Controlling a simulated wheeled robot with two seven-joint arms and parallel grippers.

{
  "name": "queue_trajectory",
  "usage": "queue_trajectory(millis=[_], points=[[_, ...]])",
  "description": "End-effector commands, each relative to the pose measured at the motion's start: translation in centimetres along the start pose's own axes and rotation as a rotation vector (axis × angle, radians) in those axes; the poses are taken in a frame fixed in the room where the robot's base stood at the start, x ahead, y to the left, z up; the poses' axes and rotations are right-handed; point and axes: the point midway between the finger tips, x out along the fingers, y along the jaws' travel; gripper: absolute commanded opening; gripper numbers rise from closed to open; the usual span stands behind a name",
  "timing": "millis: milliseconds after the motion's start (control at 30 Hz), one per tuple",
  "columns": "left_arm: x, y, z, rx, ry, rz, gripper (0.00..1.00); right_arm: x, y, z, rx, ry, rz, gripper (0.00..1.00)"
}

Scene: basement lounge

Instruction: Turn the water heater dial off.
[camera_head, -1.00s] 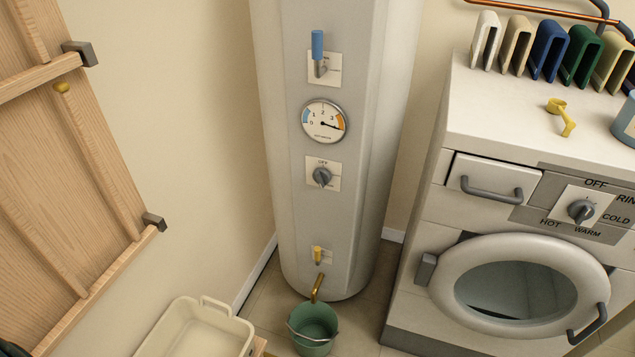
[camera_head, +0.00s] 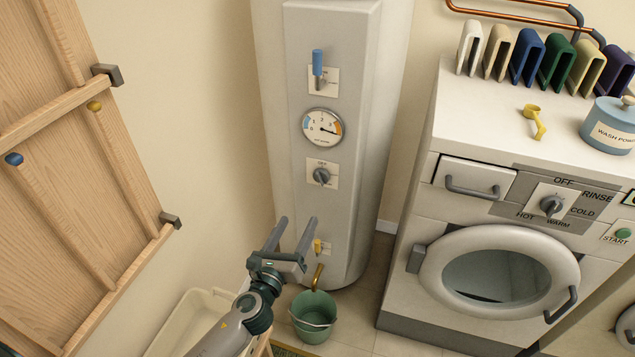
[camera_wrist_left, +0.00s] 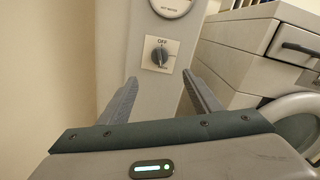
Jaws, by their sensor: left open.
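The water heater (camera_head: 365,190) is a tall pale cylinder with a flat front panel. Its dial (camera_head: 321,175) is a dark grey knob on a white plate, below the round gauge (camera_head: 322,127). In the left wrist view the dial (camera_wrist_left: 159,56) sits under the word OFF, beyond the fingers; its exact pointer setting is hard to read. My left gripper (camera_head: 292,232) is open and empty, below the dial and apart from it, fingers pointing up toward the heater. It also shows in the left wrist view (camera_wrist_left: 158,95). My right gripper is not in view.
A blue-handled lever (camera_head: 318,64) is above the gauge. A yellow tap (camera_head: 318,246) is near my left fingers, with a green bucket (camera_head: 313,322) below.

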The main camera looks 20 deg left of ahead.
Motion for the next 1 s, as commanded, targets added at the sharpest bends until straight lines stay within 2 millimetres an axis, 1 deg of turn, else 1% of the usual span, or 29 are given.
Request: queue_trajectory(millis=[267, 467, 567, 667, 1000], points=[[0.1, 0.1, -0.1, -0.004, 0.002, 0.001, 0.58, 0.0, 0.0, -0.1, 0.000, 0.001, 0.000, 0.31], [0.9, 0.0, 0.0, -0.005, 0.001, 0.000, 0.58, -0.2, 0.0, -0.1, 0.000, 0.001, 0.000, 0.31], [1.8, 0.0, 0.0, -0.005, 0.001, 0.001, 0.58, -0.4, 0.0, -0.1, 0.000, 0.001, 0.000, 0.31], [3.2, 0.0, 0.1, -0.005, 0.001, 0.001, 0.58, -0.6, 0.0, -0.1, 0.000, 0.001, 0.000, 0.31], [9.1, 0.0, 0.0, -0.007, 0.001, 0.002, 0.58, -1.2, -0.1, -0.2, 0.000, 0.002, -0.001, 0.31]])
